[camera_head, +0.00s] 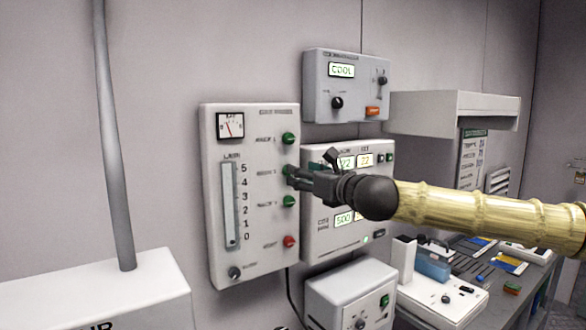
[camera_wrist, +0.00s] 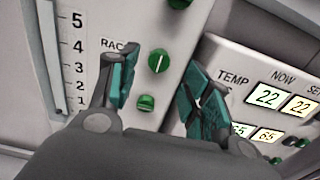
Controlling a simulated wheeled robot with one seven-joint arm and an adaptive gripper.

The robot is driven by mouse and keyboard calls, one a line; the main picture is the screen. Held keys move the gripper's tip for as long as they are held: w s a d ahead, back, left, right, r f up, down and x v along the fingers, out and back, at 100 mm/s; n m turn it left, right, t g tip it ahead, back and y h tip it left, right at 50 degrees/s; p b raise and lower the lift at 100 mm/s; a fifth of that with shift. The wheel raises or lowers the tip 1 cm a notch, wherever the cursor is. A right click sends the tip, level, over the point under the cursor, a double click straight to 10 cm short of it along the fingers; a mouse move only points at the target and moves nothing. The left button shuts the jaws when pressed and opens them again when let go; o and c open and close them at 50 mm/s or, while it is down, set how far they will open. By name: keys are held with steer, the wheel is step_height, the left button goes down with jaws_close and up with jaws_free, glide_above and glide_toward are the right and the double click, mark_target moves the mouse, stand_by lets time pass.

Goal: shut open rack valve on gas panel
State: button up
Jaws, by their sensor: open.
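The gas panel (camera_head: 258,262) is a pale box on the wall with a gauge, a 0–5 scale and a column of knobs. Green valve knobs show at the top (camera_head: 289,138) and lower (camera_head: 289,202); the middle one is mostly hidden behind my gripper (camera_head: 292,178). In the wrist view, the middle green knob (camera_wrist: 158,62) has an upright white line and a partly hidden "RAC" label. It lies ahead, between the lines of my open, empty, teal-padded fingers (camera_wrist: 160,95). A lower green knob (camera_wrist: 146,104) also shows between them. I cannot tell whether a finger touches the middle knob.
A red knob (camera_head: 289,241) and a dark knob (camera_head: 234,273) are low on the gas panel. A display panel (camera_head: 318,245) is close on the right, behind my arm. A "COOL" box (camera_head: 345,105) hangs above. A bench (camera_head: 470,305) with equipment stands at lower right.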

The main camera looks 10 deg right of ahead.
steer(key=shift+p+x, duration=0.6)
steer(key=shift+x, duration=1.8)
